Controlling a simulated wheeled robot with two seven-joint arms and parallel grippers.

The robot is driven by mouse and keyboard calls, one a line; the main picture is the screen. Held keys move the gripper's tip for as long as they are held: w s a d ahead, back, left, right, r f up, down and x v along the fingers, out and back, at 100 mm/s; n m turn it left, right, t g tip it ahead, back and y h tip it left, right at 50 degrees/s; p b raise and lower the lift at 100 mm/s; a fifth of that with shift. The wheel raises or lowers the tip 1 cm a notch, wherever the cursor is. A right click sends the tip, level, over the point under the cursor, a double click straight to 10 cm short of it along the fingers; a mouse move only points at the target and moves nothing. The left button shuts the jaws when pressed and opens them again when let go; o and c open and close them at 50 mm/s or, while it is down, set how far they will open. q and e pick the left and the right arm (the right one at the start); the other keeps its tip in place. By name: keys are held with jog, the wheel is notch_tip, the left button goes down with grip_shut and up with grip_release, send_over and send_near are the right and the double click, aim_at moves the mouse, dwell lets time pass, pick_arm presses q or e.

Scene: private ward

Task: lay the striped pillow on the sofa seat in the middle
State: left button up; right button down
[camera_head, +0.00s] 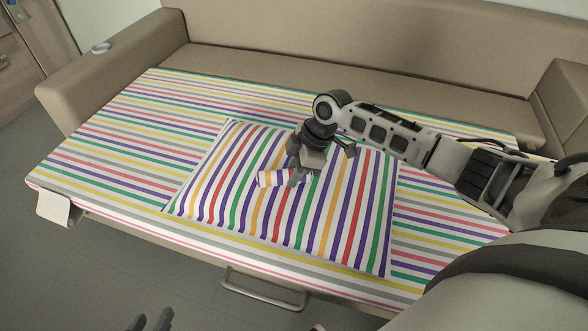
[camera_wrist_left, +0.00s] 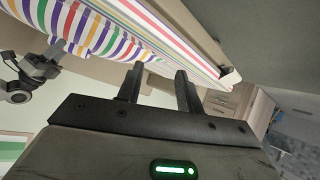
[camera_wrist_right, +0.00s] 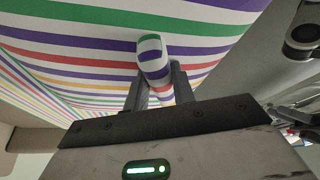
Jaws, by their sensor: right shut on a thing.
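The striped pillow (camera_head: 220,180) lies flat on the sofa seat (camera_head: 110,130), whose cover has similar coloured stripes. It sits around the middle, near the front edge, turned a little. My right gripper (camera_head: 285,179) is over the pillow's middle, shut on a pinched fold of its cloth; the fold (camera_wrist_right: 152,55) stands up between the fingers in the right wrist view. The pillow's underside is hidden, so I cannot tell whether it rests fully. My left gripper (camera_head: 152,322) is at the bottom, in front of the seat, open and empty in the left wrist view (camera_wrist_left: 158,85).
The beige backrest (camera_head: 330,60) runs behind the seat, with a left armrest (camera_head: 100,65) and a right armrest (camera_head: 562,100). A metal handle (camera_head: 265,290) juts from the seat's front. A white tag (camera_head: 58,208) hangs at the left corner. Seat left of the pillow is clear.

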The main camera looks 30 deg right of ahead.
jog(key=c, duration=1.1)
grip_release()
jog(key=shift+f, duration=0.1)
jog(key=shift+r, duration=0.2)
pick_arm(q)
notch_tip(320, 180, up, 6)
jog(key=a+t+p, duration=0.1)
jog(key=p, duration=0.3)
jog(key=shift+s+a+r+y, duration=0.15)
jog(key=shift+s+r+y, duration=0.05)
jog(key=shift+y, duration=0.1)
pick_arm(e)
jog(key=v, duration=1.5)
jog(key=shift+d+r, duration=0.15)
jog(key=shift+r, duration=0.2)
